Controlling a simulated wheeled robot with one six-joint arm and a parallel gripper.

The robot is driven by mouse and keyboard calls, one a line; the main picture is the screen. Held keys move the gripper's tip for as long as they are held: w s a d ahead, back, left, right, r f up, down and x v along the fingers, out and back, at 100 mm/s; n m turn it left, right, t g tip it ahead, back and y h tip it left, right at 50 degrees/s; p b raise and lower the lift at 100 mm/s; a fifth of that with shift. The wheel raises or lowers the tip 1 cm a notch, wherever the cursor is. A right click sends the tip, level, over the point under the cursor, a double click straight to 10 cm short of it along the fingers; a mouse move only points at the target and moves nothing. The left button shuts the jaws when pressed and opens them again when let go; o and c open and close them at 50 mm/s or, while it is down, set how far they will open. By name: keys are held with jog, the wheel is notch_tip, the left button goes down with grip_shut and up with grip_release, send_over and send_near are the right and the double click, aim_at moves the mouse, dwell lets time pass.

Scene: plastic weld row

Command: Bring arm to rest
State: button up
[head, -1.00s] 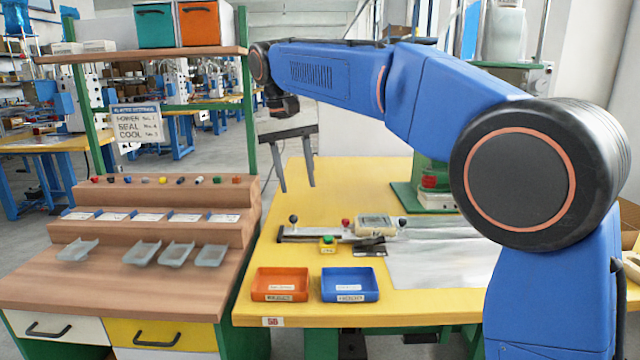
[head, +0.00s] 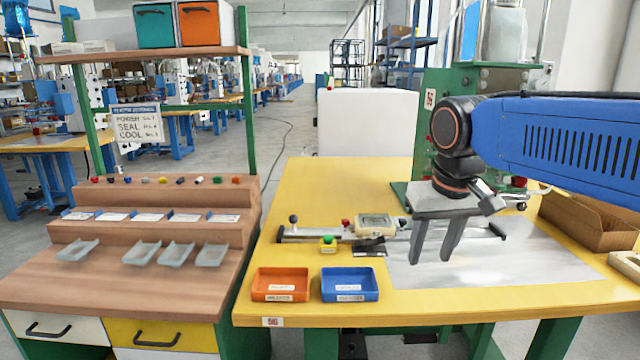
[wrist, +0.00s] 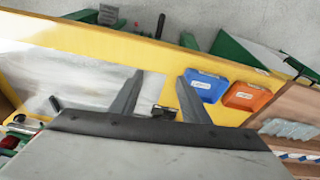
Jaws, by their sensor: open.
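My gripper (head: 433,258) hangs at the end of my blue arm, fingers pointing down, above the grey sheet on the yellow table (head: 330,190) in the head view. Its two dark fingers are apart with nothing between them. In the wrist view my gripper (wrist: 158,85) also shows open and empty, with the table below. The arm enters from the right edge of the head view.
An orange tray (head: 280,284) and a blue tray (head: 350,284) stand at the table's front. A sealing bar (head: 325,235) lies behind them. A cardboard box (head: 590,225) stands at right. A wooden stepped rack (head: 150,220) stands at left.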

jog(key=s+d+f+t, duration=0.1)
jog(key=s+d+f, duration=0.3)
jog(key=s+f, duration=0.3)
jog(key=s+d+f+m+t, duration=0.1)
jog(key=s+d+f, duration=0.3)
jog(key=s+f, duration=0.4)
jog(key=shift+f, duration=0.15)
